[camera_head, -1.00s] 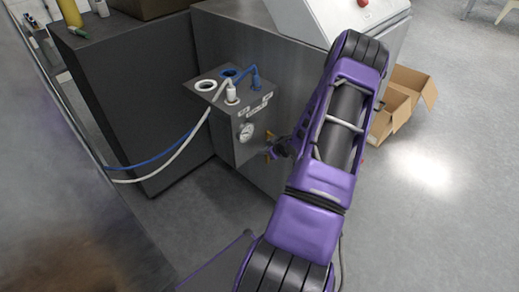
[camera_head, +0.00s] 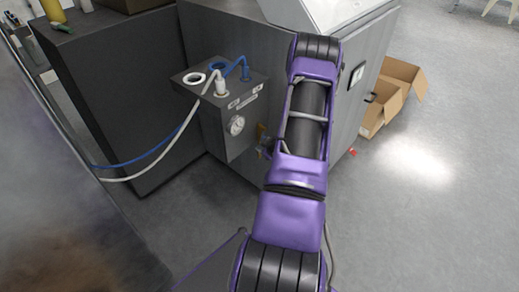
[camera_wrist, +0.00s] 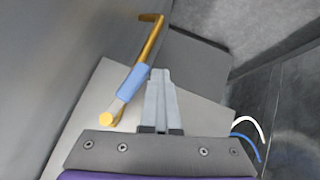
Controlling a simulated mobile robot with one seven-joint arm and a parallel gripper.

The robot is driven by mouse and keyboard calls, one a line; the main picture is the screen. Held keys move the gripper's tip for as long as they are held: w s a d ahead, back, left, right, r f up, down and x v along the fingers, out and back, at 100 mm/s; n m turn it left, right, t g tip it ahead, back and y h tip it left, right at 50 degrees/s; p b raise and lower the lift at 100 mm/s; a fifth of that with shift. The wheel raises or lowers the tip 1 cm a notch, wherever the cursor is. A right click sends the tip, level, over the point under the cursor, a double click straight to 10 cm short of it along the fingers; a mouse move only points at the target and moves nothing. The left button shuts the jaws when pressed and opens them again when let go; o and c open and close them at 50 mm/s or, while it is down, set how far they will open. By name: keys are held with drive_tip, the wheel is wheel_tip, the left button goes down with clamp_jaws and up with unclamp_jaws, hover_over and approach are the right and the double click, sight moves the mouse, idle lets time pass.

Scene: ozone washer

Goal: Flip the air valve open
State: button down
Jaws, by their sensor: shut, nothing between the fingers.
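The air valve in the wrist view is a brass-yellow bar with a bent far end and a light blue sleeve (camera_wrist: 132,80). It slants from upper right to lower left. In the head view a small yellow part of it (camera_head: 262,131) shows at the right side of the grey gauge box (camera_head: 212,125), partly hidden by my arm. My gripper (camera_wrist: 159,72) is shut and empty, its fingers just right of the blue sleeve. I cannot tell whether they touch it. In the head view my gripper is mostly hidden behind my arm.
The box carries a round gauge (camera_head: 236,125) and white and blue hoses (camera_head: 150,160) running left. A large grey cabinet (camera_head: 215,40) stands behind. An open cardboard box (camera_head: 390,95) lies on the floor at right.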

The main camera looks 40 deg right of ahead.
drive_tip(key=shift+d+f+h, duration=0.1)
drive_tip(key=shift+d+h, duration=0.15)
drive_tip(key=shift+h, duration=0.05)
drive_tip(key=shift+d, duration=0.1)
idle(0.4)
drive_tip(key=p+v, duration=0.2)
drive_tip(key=v, duration=1.5)
drive_tip(key=shift+s, duration=0.2)
